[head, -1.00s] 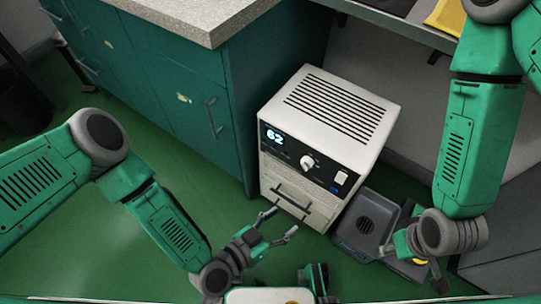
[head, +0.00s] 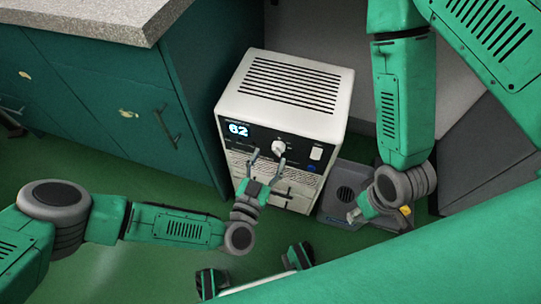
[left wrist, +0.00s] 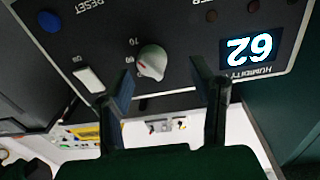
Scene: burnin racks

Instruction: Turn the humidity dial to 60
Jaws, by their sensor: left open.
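The white dehumidifier (head: 285,95) stands on the floor by the teal cabinets. Its display (head: 238,129) reads 62, and it reads 62 upside down in the left wrist view (left wrist: 250,49). The humidity dial (head: 279,146) is a pale round knob on the black panel. In the left wrist view the dial (left wrist: 152,62) has marks around it, one reading 70. My left gripper (head: 268,158) is open just in front of the panel, its fingers below and to either side of the dial, apparently not touching it. My right gripper (head: 362,214) is beside the unit at the right; its jaws are unclear.
A white switch (head: 316,153) and a blue reset button (head: 311,168) sit right of the dial. A handle (head: 284,193) is on the lower front. A dark grey device (head: 345,193) lies on the floor to the right. Green floor is clear at the left.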

